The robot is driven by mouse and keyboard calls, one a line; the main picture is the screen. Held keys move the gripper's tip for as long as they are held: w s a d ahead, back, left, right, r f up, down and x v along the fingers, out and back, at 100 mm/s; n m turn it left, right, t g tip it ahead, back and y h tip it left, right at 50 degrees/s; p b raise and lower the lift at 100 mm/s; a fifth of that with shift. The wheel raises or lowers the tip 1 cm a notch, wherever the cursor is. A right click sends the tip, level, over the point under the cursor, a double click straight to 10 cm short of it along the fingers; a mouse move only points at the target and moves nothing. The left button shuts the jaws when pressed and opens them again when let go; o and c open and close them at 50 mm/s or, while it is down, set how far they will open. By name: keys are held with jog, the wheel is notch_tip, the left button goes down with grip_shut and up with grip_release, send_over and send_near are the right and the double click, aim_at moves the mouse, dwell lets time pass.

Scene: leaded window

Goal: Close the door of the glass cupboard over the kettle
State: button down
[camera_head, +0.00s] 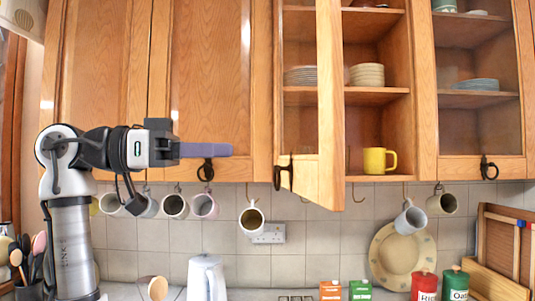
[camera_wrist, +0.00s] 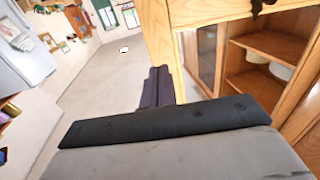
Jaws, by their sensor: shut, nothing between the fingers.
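The glass cupboard (camera_head: 378,95) has wooden shelves inside. Its wood-framed glass door (camera_head: 330,110) stands open, jutting out towards the camera at an angle. A black handle (camera_head: 284,177) shows near the door's lower left. The white kettle (camera_head: 206,275) stands on the worktop below and to the left. My gripper (camera_head: 231,150) points right in front of the plain wooden doors, left of the open door and apart from it in the picture. Its fingers are together and empty. In the wrist view the dark fingers (camera_wrist: 157,88) show beside a wooden frame; contact cannot be told.
Mugs hang under the cupboards, one (camera_head: 251,219) near the open door. Plates (camera_head: 367,75) and a yellow mug (camera_head: 376,160) stand on the shelves. Another glass-fronted cupboard (camera_head: 480,130) is at the right. The wrist view shows open floor (camera_wrist: 100,75) to the left.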

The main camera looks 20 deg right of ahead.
aim_at(325, 151)
jog(key=d+p, duration=0.1)
jog(key=d, duration=0.3)
jog(key=s+d+p, duration=0.1)
jog(key=d, duration=0.3)
jog(key=d+p, duration=0.2)
jog(key=d, duration=0.2)
jog(key=shift+s+d+r, duration=0.1)
jog(key=shift+s+d, duration=0.15)
jog(key=shift+d, duration=0.65)
jog(key=shift+s+d, duration=0.1)
jog(key=shift+s, duration=0.05)
